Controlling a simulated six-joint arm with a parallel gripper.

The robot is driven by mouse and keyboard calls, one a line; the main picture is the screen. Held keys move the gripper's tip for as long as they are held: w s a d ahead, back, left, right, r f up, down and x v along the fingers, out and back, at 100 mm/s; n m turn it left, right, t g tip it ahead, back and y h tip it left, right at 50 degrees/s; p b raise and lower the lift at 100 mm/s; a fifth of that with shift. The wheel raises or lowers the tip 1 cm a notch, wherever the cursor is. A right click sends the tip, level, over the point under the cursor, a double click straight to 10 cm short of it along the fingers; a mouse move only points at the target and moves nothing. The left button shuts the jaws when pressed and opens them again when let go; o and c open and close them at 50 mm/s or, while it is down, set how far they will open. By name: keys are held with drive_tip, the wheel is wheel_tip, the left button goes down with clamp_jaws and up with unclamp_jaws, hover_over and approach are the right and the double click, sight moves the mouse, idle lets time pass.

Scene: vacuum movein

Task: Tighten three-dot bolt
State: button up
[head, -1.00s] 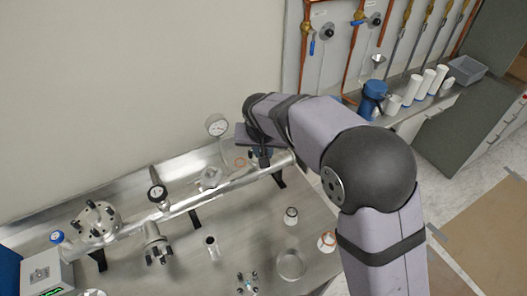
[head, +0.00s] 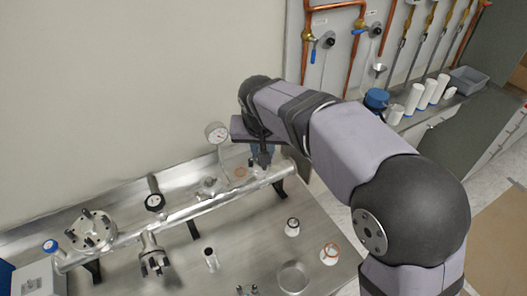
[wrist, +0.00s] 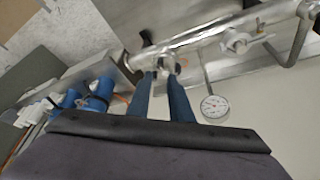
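My gripper (wrist: 162,74) shows two blue fingers with a clear gap between them in the wrist view. Its tips are close to a small fitting (wrist: 163,63) at the end of the metal pipe (wrist: 210,32); I cannot tell whether they touch it. In the head view my gripper (head: 262,160) is over the right end of the pipe (head: 215,200). A round flange with several upright bolts (head: 92,230) is at the pipe's left end, and a smaller bolted port (head: 153,262) hangs below it. The three-dot marking is not legible on any bolt.
A pressure gauge (head: 216,132) stands beside my gripper. Small cylinders (head: 292,227), a ring-topped cup (head: 330,254) and a dish (head: 293,277) stand on the steel table. The table front is partly clear.

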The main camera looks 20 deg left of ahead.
drive_tip(key=shift+w, duration=0.1)
drive_tip(key=w+n+g+p, duration=0.1)
drive_tip(key=n, duration=0.2)
drive_tip(key=w+n+g+p, duration=0.1)
drive_tip(key=n+p, duration=0.1)
drive_tip(key=n, duration=0.1)
drive_tip(key=w+n+g+h+p, duration=0.1)
drive_tip(key=n, duration=0.1)
drive_tip(key=shift+w+a+r+n+p, duration=0.1)
drive_tip(key=shift+a+r+n+p, duration=0.15)
drive_tip(key=shift+a+n+p, duration=0.15)
drive_tip(key=n+g+p, duration=0.1)
drive_tip(key=n, duration=0.2)
drive_tip(key=shift+w+f, duration=0.1)
drive_tip(key=shift+f, duration=0.1)
drive_tip(key=shift+f+p, duration=1.35)
drive_tip(key=shift+f, duration=2.35)
clamp_jaws()
